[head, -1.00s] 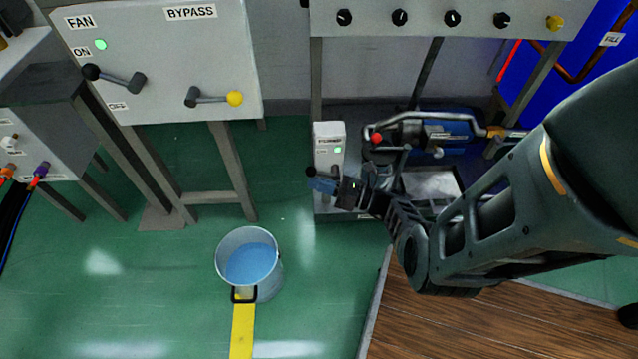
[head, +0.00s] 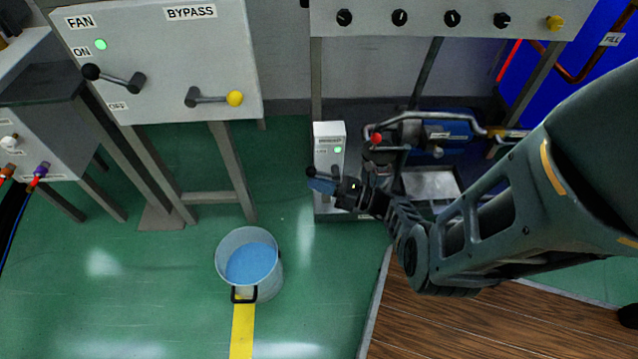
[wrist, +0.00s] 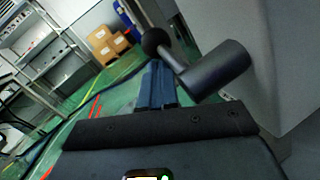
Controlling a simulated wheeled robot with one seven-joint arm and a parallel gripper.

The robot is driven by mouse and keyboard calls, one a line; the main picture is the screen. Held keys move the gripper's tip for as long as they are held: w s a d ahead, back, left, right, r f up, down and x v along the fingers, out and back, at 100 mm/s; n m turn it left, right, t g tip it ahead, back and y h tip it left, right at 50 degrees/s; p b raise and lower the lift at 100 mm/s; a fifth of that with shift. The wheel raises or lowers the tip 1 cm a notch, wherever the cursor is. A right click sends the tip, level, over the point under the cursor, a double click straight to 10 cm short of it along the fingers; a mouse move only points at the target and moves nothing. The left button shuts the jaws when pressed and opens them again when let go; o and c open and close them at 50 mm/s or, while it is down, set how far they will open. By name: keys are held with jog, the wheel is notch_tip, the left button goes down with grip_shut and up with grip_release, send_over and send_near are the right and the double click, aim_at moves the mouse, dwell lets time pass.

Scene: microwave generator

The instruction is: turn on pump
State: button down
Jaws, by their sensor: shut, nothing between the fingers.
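A blue pump unit (head: 452,130) with grey pipes stands behind my arm in the head view. In front and left of it is a small white switch box (head: 329,134) with a lit green lamp and a label I cannot read for certain. A lever with a black ball knob (head: 311,172) is at this box. In the wrist view the lever's black knob (wrist: 155,42) and dark cylindrical hub (wrist: 215,72) are just beyond and right of my fingers. My gripper (head: 318,185) is shut and empty, its blue fingertips close beside the lever; I cannot tell whether they touch.
A panel (head: 165,65) with FAN and BYPASS levers stands left. A metal bucket (head: 229,243) of blue liquid stands on the green floor. A panel with several knobs (head: 430,20) is above the pump. Floor between bucket and switch box is clear.

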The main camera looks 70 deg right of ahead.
jog(key=s+a+f+b, duration=0.2)
jog(key=s+f+b, duration=0.4)
jog(key=s+f, duration=0.3)
jog(key=shift+f, duration=0.25)
jog(key=shift+d, duration=0.1)
dwell(0.3)
